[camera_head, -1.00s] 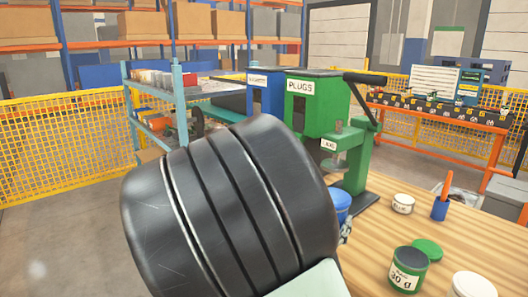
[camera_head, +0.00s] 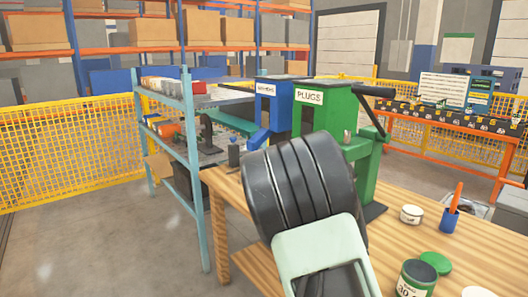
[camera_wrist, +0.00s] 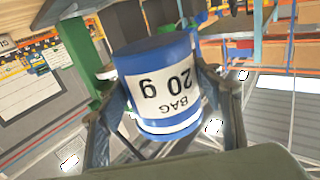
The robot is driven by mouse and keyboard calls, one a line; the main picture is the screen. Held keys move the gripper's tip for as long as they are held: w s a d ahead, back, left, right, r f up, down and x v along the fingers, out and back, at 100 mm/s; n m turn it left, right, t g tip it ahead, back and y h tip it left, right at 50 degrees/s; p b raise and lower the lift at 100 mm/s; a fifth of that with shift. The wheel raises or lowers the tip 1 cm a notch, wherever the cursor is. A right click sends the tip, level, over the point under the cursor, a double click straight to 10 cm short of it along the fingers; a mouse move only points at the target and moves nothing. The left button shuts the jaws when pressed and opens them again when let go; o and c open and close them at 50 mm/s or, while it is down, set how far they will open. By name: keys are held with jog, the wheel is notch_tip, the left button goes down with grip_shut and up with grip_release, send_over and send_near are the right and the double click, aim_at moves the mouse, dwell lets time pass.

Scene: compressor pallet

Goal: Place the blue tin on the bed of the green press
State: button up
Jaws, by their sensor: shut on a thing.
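The blue tin (camera_wrist: 158,60), with a white label reading "BAG 20 g", is held between the two fingers of my gripper (camera_wrist: 162,85) in the wrist view; the label appears upside down there. In the head view my arm hides both the gripper and the tin. The green press (camera_head: 365,165), with a "PLUGS" sign and a dark lever, stands on the wooden table behind my arm. Its bed is hidden by my arm. Green parts show beside the tin in the wrist view (camera_wrist: 78,50); I cannot tell the gap between tin and bed.
A blue press (camera_head: 268,105) stands left of the green one. On the wooden table (camera_head: 470,235) are a white tin (camera_head: 411,214), a blue cup (camera_head: 449,221) with an orange stick, a green lid (camera_head: 435,263) and an open green tin (camera_head: 416,280). A shelf rack (camera_head: 195,170) stands left.

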jog(key=shift+s+a+r+m+h+p, duration=0.35)
jog(key=shift+h+p, duration=0.2)
jog(key=shift+p, duration=0.8)
jog(key=shift+s+a+r+m+h+p, duration=0.2)
jog(key=shift+s+h+p, duration=0.3)
jog(key=shift+p, duration=0.85)
jog(key=s+d+r+m+g+h+p, duration=0.1)
jog(key=s+r+m+h+p, duration=0.3)
jog(key=s+p, duration=0.5)
notch_tip(320, 180, up, 3)
jog(key=g+h+p, duration=0.1)
jog(key=h+p, duration=0.1)
jog(key=p, duration=0.2)
jog(key=shift+s+d+p, duration=0.2)
jog(key=shift+d+p, duration=0.05)
jog(key=shift+p, duration=0.05)
jog(key=shift+r, duration=0.1)
jog(key=shift+w+n+t+y, duration=0.35)
jog(key=shift+w+n+y, duration=0.5)
jog(key=shift+y, duration=0.6)
jog(key=shift+w+n+t+y, duration=0.3)
jog(key=shift+w+n+y, duration=0.35)
jog(key=shift+n+y, duration=0.6)
jog(key=shift+w+n+t+y, duration=0.35)
jog(key=shift+w+n+y, duration=0.35)
jog(key=shift+y, duration=0.95)
jog(key=shift+w+a, duration=0.1)
